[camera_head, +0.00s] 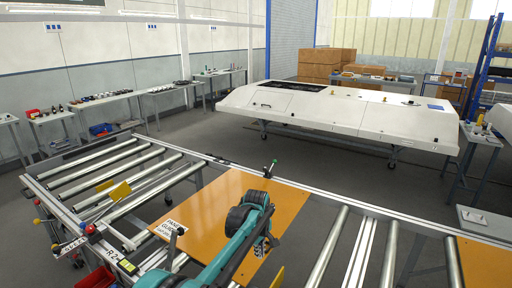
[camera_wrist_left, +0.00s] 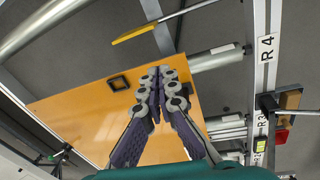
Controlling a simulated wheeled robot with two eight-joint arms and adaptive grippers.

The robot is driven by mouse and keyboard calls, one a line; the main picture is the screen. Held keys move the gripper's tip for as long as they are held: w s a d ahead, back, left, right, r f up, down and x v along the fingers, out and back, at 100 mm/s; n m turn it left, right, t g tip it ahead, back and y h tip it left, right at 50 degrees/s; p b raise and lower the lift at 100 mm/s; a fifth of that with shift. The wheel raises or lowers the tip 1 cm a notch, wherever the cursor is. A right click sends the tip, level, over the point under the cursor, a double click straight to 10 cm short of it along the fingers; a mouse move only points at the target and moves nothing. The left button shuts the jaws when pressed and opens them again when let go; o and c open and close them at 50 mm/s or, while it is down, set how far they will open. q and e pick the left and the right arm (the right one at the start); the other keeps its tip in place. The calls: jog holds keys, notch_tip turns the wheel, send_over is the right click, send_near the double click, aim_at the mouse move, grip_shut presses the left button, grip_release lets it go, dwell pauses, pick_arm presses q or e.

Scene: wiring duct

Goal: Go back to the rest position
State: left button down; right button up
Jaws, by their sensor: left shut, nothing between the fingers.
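My left arm (camera_head: 238,243), teal with dark joints, comes up from the bottom of the head view and reaches over the orange panel (camera_head: 205,205). My left gripper (camera_head: 263,245) is at the arm's end, small and partly hidden by the arm. In the left wrist view the gripper (camera_wrist_left: 161,74) has its two grey and purple fingers together, with nothing between them. The orange panel (camera_wrist_left: 85,115) shows behind the fingers, with a small black square (camera_wrist_left: 119,83) on it. My right gripper is not in view.
The panel lies on a roller frame with metal rollers (camera_head: 333,245) and rails. Yellow paddles (camera_head: 120,191) stick up at the left. A long white housing (camera_head: 350,110) stands beyond, across open floor.

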pick_arm(q)
jog(key=s+a+r+m+t, duration=0.25)
jog(key=s+a+r, duration=0.25)
jog(key=s+a, duration=0.25)
jog(key=s+a+r+m+t, duration=0.1)
jog(key=s+a+r+m, duration=0.2)
jog(key=s+a+r, duration=0.45)
jog(key=s+a+f+m+t, duration=0.1)
jog(key=s+a+f+m, duration=0.1)
jog(key=s, duration=0.6)
jog(key=s+a+f+m+t, duration=0.1)
jog(key=s+f, duration=0.3)
jog(key=s, duration=0.5)
jog(key=shift+a+f+m+y, duration=0.3)
jog(key=shift+a+f+m, duration=0.1)
jog(key=shift+a+m, duration=0.4)
